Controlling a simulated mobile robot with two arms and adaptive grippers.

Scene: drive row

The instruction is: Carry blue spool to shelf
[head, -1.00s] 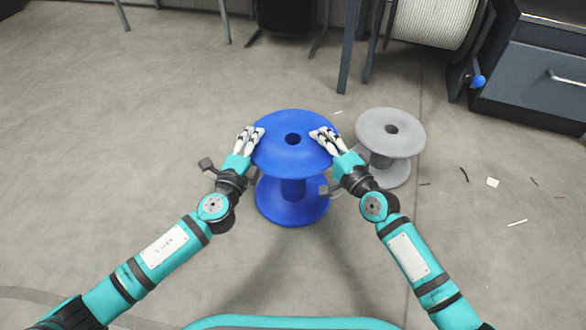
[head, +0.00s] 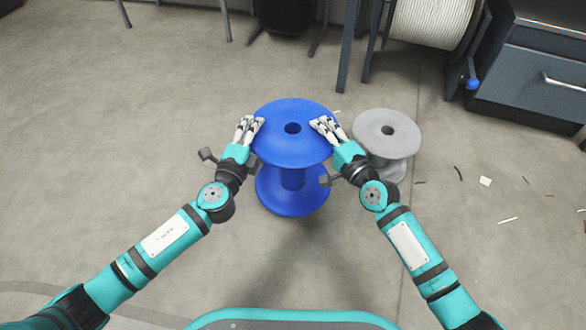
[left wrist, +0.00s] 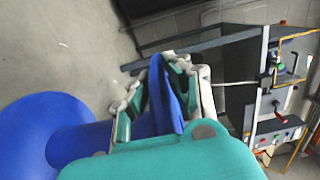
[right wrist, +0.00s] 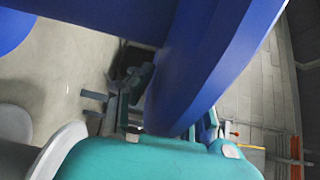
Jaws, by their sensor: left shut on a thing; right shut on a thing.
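The blue spool (head: 292,150) stands upright in front of me in the middle of the head view, its round top flange over a narrower core and a lower flange (head: 292,202). My left gripper (head: 250,122) is shut on the left rim of the top flange. My right gripper (head: 324,124) is shut on the right rim. In the left wrist view the flange edge (left wrist: 165,95) sits between the fingers. In the right wrist view the blue flange (right wrist: 215,60) hides much of the fingers. Whether the spool is clear of the floor is hard to tell. The shelf cannot be made out for certain.
A grey spool (head: 386,130) stands close to the right of the blue one, near my right gripper. A rack with a white cable reel (head: 432,22) and a dark drawer cabinet (head: 530,85) stand at the back right. Small scraps (head: 485,181) lie on the floor. The left floor is clear.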

